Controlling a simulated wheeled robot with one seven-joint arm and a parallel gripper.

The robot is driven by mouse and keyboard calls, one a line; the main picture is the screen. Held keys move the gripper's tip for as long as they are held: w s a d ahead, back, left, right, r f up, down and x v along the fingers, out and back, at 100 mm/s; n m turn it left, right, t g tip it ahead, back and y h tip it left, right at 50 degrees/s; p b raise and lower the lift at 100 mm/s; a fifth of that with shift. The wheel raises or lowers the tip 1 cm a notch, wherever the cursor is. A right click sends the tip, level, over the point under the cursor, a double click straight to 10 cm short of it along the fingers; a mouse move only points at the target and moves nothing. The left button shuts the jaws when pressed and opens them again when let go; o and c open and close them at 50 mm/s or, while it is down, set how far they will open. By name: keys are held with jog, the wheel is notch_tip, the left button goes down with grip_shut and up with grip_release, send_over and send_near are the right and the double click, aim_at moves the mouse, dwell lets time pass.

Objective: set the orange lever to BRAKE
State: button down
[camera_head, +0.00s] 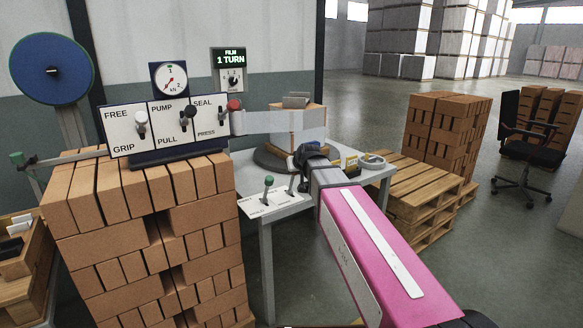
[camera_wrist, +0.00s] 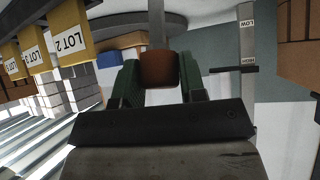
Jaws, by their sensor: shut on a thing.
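My gripper (camera_wrist: 158,75) is shut on a brown-orange knob (camera_wrist: 159,69), which sits between its two green finger pads in the wrist view. A grey shaft runs from the knob toward the top of that view. In the head view my gripper (camera_head: 306,160) is over the right part of a small white table, and the orange knob is hidden there. No BRAKE label is readable in either view.
A lever panel (camera_head: 165,125) stands on stacked bricks at left. Yellow LOT tags (camera_wrist: 70,38) hang near my gripper's left.

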jog(key=shift+s+d+f, duration=0.4)
jog(key=shift+s+d, duration=0.15)
jog(key=shift+s, duration=0.2)
jog(key=c, duration=0.7)
grip_release()
jog(key=shift+d, duration=0.1)
jog(key=v, duration=1)
jog(key=shift+s+r, duration=0.3)
jog(key=shift+d+f, duration=0.1)
jog(key=s+d+f+m+g+h, duration=0.1)
jog(key=s+d+f+g, duration=0.2)
jog(key=f, duration=0.8)
jog(key=s+d+f+m+g+h, duration=0.1)
jog(key=s+d+f+g, duration=0.2)
jog(key=s+d+f, duration=0.3)
jog(key=s+d+f+m+g+h, duration=0.1)
jog(key=s+d+f+g, duration=0.2)
jog(key=f, duration=1.2)
jog(key=shift+s+d+f+m+g, duration=0.1)
jog(key=shift+s+d, duration=0.25)
jog(key=shift+s, duration=0.45)
jog(key=shift+s+d+f+m+g, duration=0.1)
jog(key=shift+s+d, duration=0.2)
jog(key=shift+s, duration=0.45)
jog(key=shift+s+d+f+m+g, duration=0.1)
jog(key=shift+s+d, duration=0.25)
jog(key=shift+s, duration=0.45)
